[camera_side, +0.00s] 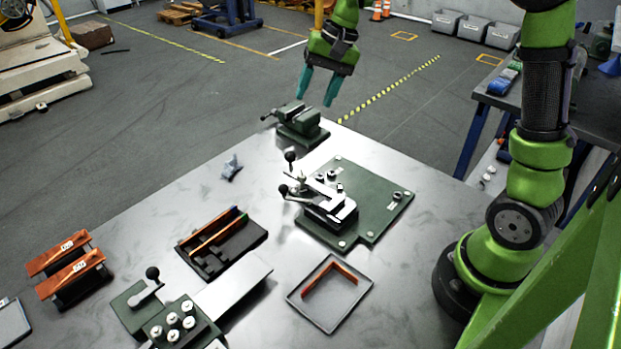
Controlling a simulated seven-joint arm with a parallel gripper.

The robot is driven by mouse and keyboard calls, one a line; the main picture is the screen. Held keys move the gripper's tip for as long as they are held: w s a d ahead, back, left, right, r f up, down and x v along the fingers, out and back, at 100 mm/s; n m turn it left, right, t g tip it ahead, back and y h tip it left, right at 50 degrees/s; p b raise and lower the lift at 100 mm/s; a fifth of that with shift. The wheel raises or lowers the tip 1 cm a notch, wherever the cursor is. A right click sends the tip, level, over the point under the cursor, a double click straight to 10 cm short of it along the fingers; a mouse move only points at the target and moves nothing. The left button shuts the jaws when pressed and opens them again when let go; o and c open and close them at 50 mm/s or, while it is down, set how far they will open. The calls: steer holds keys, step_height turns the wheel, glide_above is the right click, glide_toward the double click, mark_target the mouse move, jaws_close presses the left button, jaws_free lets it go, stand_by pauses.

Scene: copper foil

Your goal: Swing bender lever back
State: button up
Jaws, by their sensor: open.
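The bender (330,206) stands on a dark green base plate (375,212) bolted to the metal table. Its levers carry black ball knobs; one knob (290,156) points up at the back and another (283,189) sticks out to the left. I cannot tell which knob belongs to the swing lever. My gripper (316,88) is open and empty, with teal fingers pointing down. In the picture it is above and behind the bender, near the small vise, and apart from the bender.
A green vise (300,120) stands at the table's back corner. A tray (343,318) holds a bent copper strip (325,280). A dark holder (213,262) with copper strips, a second green fixture (178,318) with a ball-knob lever, and copper-topped racks (72,275) stand left.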

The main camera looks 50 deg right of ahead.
mark_target(292, 153)
steer(key=x, duration=1.5)
steer(key=shift+a+f, duration=0.1)
steer(key=shift+f, duration=0.3)
steer(key=shift+s, duration=0.1)
jaws_close()
